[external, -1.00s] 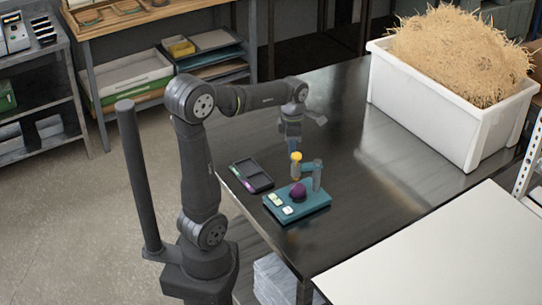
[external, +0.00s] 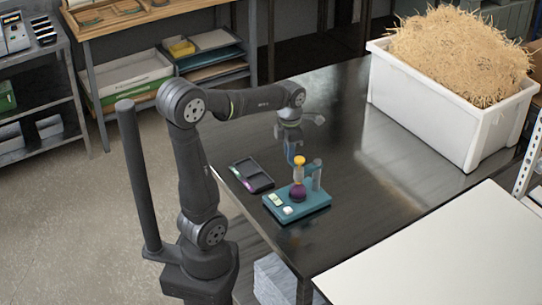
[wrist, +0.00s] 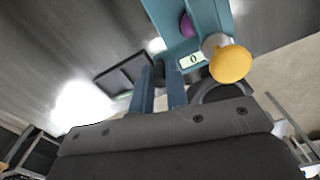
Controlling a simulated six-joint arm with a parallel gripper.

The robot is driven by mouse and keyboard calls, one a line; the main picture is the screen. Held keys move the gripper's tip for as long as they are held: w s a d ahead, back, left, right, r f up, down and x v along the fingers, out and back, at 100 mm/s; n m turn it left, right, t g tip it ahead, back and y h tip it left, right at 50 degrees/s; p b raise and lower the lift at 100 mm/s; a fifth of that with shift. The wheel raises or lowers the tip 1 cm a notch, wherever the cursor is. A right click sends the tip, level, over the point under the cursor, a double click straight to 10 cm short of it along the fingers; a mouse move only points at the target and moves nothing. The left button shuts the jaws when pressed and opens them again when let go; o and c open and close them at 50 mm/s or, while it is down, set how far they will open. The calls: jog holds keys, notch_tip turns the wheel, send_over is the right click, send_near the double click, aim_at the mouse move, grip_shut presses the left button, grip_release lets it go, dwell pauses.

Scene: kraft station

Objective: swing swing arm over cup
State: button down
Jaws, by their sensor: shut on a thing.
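A teal device base (external: 318,203) lies on the dark table with a round purple cup (external: 297,194) on it, also partly visible in the wrist view (wrist: 187,25). A grey post (external: 317,175) stands behind the cup and bears the teal swing arm (external: 308,170). A yellow-topped cylinder (external: 299,161) at the arm's end appears above the cup; its yellow top is right of my fingers in the wrist view (wrist: 230,64). My gripper (external: 292,158) is low beside this end, shut on the swing arm; the grip itself is hard to see.
A black divided tray (external: 252,176) lies left of the device near the table edge. A white bin of straw (external: 430,110) stands at the back right. The table between them is clear. A small display (wrist: 193,60) on the device reads 0.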

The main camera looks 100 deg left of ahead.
jog(key=c, duration=1.4)
grip_release()
jog(key=shift+r, duration=0.1)
notch_tip(320, 180, up, 17)
jog(key=shift+r, duration=0.15)
notch_tip(320, 180, down, 18)
jog(key=shift+r, duration=0.25)
jog(key=shift+f, duration=0.1)
jog(key=shift+w+a+m, duration=0.1)
jog(key=shift+a+m, duration=0.6)
jog(key=shift+m, duration=0.3)
dwell(1.1)
